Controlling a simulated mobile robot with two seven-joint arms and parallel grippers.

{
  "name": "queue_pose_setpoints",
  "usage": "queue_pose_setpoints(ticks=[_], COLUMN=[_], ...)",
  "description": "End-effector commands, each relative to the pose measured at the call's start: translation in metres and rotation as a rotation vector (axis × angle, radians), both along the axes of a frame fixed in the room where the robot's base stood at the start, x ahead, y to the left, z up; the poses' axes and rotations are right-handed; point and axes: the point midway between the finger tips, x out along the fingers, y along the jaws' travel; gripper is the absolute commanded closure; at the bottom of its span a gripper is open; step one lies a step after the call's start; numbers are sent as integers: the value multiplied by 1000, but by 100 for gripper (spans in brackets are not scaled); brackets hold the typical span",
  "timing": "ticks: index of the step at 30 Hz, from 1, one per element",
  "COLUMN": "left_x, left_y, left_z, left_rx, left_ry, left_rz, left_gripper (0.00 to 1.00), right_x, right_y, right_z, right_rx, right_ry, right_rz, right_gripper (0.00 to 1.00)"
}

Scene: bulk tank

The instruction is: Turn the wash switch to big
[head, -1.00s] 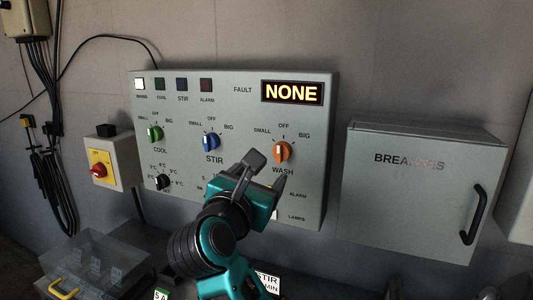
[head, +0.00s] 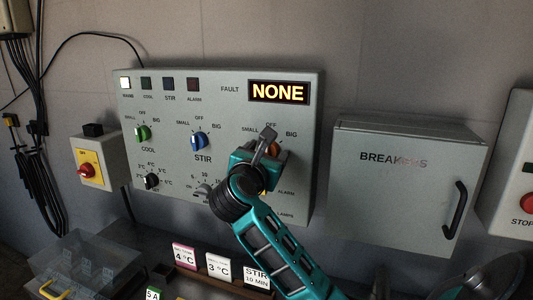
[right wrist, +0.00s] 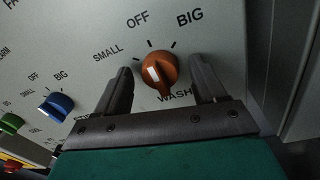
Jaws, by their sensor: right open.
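The orange wash knob (right wrist: 160,72) is on the grey control panel (head: 225,108). In the right wrist view its labels are SMALL at left, OFF above and BIG at upper right. In the head view my right gripper (head: 270,144) covers most of the wash knob (head: 275,148). My left gripper is not in view.
The blue stir knob (head: 199,141) and green cool knob (head: 142,133) sit left of wash. A lit display (head: 279,93) reads NONE. A breaker box (head: 405,190) stands at right, a red-yellow switch (head: 88,169) at left. Label cards (head: 217,268) stand below.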

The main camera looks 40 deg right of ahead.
Motion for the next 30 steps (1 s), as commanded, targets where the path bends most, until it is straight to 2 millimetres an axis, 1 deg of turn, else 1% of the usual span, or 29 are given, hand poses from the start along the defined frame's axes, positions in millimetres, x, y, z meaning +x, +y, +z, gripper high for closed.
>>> queue_pose_setpoints(ticks=[2, 3, 20, 26, 30], left_x=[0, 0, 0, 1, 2], left_y=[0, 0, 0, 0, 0], left_z=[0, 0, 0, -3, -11], left_rx=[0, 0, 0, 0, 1], left_ry=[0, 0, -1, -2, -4], left_rz=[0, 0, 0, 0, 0], left_gripper=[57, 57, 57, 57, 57], right_x=[0, 0, 0, 0, 0], right_y=[0, 0, 1, 1, 1], right_z=[0, 0, 0, -1, -4], right_rx=[0, 0, -1, 5, 26], right_ry=[0, 0, 1, -10, -47], right_rz=[0, 0, 0, 0, -1], right_gripper=[30, 32, 86, 86, 86])
